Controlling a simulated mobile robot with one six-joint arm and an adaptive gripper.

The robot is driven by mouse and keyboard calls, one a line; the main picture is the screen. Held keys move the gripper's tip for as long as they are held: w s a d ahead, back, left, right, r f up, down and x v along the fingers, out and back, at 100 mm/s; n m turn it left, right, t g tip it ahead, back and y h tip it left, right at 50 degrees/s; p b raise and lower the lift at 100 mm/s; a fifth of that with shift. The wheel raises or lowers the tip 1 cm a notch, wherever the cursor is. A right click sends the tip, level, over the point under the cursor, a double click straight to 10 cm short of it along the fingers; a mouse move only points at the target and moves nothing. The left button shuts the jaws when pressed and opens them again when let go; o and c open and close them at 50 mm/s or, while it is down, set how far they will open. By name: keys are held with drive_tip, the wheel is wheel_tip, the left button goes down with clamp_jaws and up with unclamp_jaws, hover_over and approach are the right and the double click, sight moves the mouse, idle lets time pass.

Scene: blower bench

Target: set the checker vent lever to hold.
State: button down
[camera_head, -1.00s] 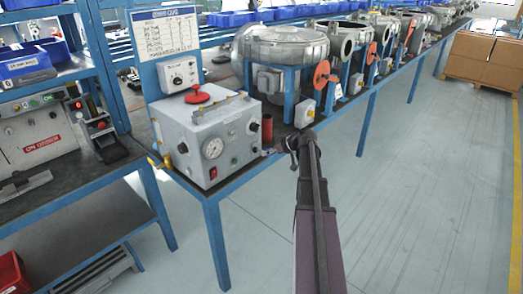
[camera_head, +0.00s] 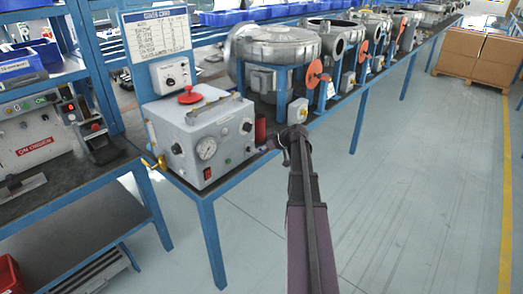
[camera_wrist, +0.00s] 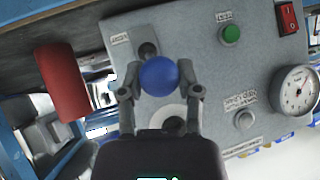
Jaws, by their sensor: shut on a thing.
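The checker (camera_head: 203,127) is a grey box with a gauge, on the bench at left of centre in the head view. Its panel (camera_wrist: 215,75) fills much of the wrist view, which sees it turned around. The vent lever's round blue knob (camera_wrist: 158,76) lies between the fingers of my gripper (camera_wrist: 159,80), which is shut on it. The lever's shaft is hidden behind the knob, and I cannot read its setting. In the head view, my gripper (camera_head: 272,144) is at the box's right side, small and partly hidden by my arm.
A red cylinder (camera_wrist: 61,80) stands beside the panel. The panel also has a green button (camera_wrist: 231,34), a grey button (camera_wrist: 244,119), a red switch (camera_wrist: 288,17) and a gauge (camera_wrist: 296,92). Blower housings (camera_head: 275,50) line the bench behind.

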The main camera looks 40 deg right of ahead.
drive_tip(key=shift+c, duration=1.4)
unclamp_jaws()
drive_tip(key=shift+s+r, duration=0.1)
